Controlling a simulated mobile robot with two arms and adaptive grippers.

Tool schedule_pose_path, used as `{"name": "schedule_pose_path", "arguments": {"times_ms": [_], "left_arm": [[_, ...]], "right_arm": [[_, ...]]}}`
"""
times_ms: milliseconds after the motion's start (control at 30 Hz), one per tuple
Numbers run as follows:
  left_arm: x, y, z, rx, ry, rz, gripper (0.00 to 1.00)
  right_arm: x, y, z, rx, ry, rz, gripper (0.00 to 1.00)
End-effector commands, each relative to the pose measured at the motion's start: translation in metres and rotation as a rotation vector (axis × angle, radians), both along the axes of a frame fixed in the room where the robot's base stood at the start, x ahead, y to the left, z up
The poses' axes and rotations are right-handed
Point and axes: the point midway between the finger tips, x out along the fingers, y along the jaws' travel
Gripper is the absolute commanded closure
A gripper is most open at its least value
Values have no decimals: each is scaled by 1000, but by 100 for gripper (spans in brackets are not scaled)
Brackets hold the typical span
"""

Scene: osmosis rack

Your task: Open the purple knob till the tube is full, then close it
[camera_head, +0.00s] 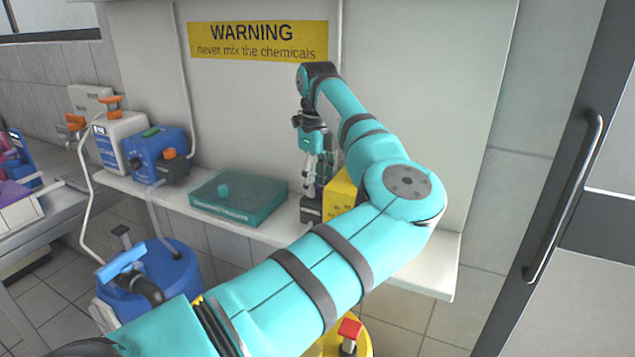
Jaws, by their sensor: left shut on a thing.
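My left arm reaches from the lower left across the view to the shelf. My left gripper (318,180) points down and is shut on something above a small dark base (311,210). A small purple patch, which looks like the purple knob (319,190), shows between and below the fingers. The fingers hide most of it, so I cannot tell how far it is turned. I cannot make out the tube or its liquid level; the gripper and arm cover that area. My right gripper is not in view.
The white shelf (440,276) holds a yellow box (339,196) touching or close beside the gripper, a teal box (238,198), a blue device (155,150) and a white container (121,138). A blue barrel (185,283) and a yellow one (362,345) stand below.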

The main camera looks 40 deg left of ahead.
Motion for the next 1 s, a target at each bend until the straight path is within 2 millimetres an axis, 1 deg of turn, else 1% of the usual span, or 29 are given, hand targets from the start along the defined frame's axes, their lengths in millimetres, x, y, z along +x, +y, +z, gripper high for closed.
{"name": "schedule_pose_path", "arguments": {"times_ms": [33,100,367,467,567,800,900,1000], "left_arm": [[1,0,1,3,-4,-2,66],[1,0,1,3,-4,-2,58],[0,0,1,2,-2,-1,58],[1,0,8,1,-3,-1,58],[1,1,23,3,-4,0,58],[1,1,74,4,-6,-2,58],[1,1,93,3,-5,-2,58],[0,1,108,2,-4,-2,58]], "right_arm": [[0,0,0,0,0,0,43],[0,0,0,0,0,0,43],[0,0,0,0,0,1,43],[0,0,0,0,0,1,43],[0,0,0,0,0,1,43],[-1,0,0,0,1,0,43],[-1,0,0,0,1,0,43],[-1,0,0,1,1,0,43]]}}
